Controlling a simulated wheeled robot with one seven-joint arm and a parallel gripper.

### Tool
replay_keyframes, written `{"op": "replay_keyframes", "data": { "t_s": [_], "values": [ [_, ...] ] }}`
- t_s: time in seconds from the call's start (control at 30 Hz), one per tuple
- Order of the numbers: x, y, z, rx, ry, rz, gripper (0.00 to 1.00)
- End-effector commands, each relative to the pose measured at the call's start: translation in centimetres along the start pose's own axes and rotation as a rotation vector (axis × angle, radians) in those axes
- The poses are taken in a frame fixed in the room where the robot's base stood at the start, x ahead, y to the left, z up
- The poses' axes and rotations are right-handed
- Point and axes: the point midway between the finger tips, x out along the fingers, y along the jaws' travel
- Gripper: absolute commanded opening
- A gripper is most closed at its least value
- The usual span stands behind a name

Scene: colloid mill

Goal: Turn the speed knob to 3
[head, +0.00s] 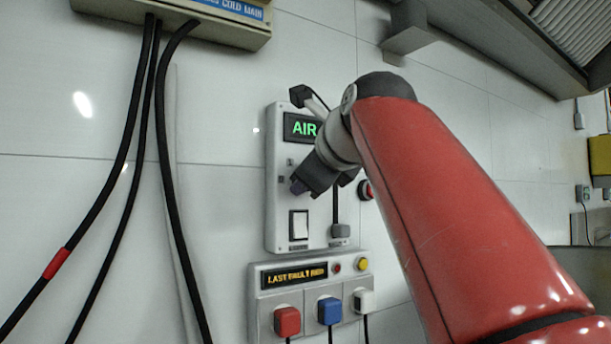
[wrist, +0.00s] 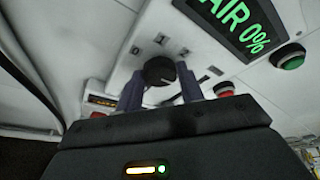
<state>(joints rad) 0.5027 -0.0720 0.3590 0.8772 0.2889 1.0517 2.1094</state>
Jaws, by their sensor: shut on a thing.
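The speed knob (wrist: 159,71) is a round dark knob on a pale control panel (wrist: 205,60) in the wrist view. My gripper (wrist: 160,80) is shut on the knob, one finger on each side. In the head view my gripper (head: 298,187) reaches the left part of the wall panel (head: 277,135) and hides the knob. The panel's green display (head: 303,128) reads AIR; in the wrist view the display (wrist: 232,22) reads AIR 0%.
A white rocker switch (head: 299,225) sits below my gripper. A red button (head: 366,190) is at right. A lower box (head: 258,300) carries red (head: 287,321), blue (head: 330,311) and white plugs. Black cables (head: 130,120) hang at left, clear of my arm.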

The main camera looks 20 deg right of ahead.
Motion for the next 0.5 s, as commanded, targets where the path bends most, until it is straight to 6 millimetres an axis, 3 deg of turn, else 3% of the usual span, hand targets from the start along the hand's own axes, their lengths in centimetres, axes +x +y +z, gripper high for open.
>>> {"op": "replay_keyframes", "data": {
  "t_s": [0.5],
  "values": [
    [0.14,0.13,-0.18,0.034,0.002,0.018,0.15]
  ]
}}
